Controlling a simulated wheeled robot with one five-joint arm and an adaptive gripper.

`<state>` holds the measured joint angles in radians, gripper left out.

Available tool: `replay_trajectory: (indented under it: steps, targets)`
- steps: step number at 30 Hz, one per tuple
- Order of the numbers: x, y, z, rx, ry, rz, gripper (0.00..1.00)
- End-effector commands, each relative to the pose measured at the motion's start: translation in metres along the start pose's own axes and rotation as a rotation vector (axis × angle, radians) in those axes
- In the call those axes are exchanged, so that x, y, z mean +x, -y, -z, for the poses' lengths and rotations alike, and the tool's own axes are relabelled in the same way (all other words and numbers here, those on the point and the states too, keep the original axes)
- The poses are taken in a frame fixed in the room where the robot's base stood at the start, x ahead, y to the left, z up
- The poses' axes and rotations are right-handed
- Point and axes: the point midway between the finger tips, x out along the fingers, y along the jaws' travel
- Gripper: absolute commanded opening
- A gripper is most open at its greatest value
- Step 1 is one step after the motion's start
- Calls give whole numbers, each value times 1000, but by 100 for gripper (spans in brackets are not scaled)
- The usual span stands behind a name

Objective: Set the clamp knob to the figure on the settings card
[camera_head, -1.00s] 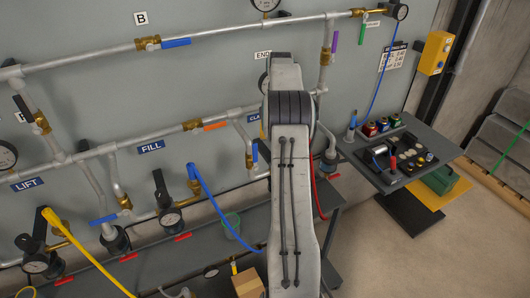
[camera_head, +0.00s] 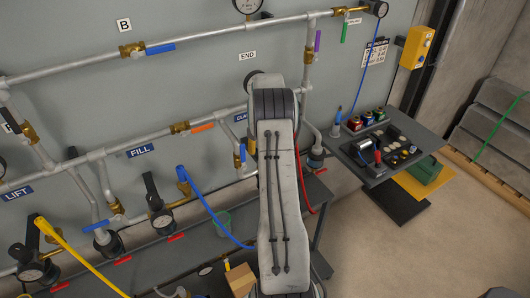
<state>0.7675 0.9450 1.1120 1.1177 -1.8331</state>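The settings card (camera_head: 376,51) is a white printed sheet on the wall at the upper right; its figures are too small to read. A blue label (camera_head: 241,117), partly covered by my arm, reads "CLA…". The clamp knob cannot be made out; my arm covers part of the pipework around that label. A dark round fitting (camera_head: 316,157) shows on the pipe just right of my arm, but I cannot tell whether it is the knob. My arm stands upright across the middle of the view. My gripper is not visible.
A grey bench (camera_head: 186,247) runs below the pipes, with yellow and blue hoses over it. A side table (camera_head: 425,142) at right holds a tray of small parts. A yellow box (camera_head: 417,47) hangs on the wall. Concrete floor is open at lower right.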

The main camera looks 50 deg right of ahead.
Motion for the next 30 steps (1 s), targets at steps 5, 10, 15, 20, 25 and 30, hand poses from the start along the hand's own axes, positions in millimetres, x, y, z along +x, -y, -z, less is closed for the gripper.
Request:
replay_trajectory:
  steps: [5,10,15,20,25,30]
  targets:
    - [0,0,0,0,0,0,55]
    - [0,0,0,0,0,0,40]
    - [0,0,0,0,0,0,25]
    - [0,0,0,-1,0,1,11]
    - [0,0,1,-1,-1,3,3]
    - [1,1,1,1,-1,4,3]
